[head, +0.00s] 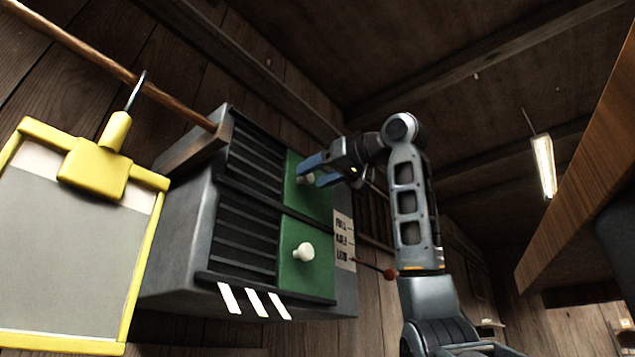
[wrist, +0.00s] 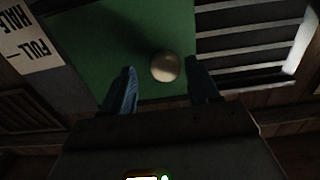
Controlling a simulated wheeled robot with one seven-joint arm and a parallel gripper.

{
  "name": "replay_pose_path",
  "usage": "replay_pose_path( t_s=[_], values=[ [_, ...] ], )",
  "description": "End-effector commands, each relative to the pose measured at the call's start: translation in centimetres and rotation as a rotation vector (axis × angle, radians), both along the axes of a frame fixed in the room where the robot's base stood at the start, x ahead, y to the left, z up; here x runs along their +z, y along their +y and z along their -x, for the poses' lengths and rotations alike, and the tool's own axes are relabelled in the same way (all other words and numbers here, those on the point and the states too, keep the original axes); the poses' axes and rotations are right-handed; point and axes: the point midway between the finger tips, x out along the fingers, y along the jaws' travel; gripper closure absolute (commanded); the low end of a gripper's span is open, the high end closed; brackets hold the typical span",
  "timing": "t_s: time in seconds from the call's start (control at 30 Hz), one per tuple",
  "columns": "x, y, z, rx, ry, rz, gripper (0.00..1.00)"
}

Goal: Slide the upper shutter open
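The upper shutter (head: 316,203) is a green panel at the right part of a dark grey louvred unit, with a pale round knob (head: 307,180). My gripper (head: 308,172) is at this knob, its blue fingers apart. In the wrist view the knob (wrist: 165,66) lies between the two open fingertips (wrist: 162,88), with gaps on both sides; I see no contact. The upper louvres (head: 255,165) to the left of the shutter are uncovered. The lower shutter (head: 303,280) is a similar green panel with its own white knob (head: 303,252).
A label plate (head: 344,240) and a lever with a red-brown knob (head: 389,274) are right of the shutters. A yellow-framed grey panel (head: 75,240) hangs from a wooden rod (head: 75,45) at left. A wooden board (head: 580,160) is at right.

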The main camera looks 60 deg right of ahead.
Motion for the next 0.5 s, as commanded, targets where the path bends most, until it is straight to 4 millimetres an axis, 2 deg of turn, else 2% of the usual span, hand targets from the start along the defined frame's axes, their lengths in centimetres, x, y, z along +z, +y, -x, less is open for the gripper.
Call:
replay_pose_path(
  t_s=[0.27,0.5],
  values=[
    [0.0,0.3,0.5,0.003,-0.001,0.002,0.40],
    [-0.2,1.1,4.0,0.002,-0.002,0.004,0.40]
  ],
)
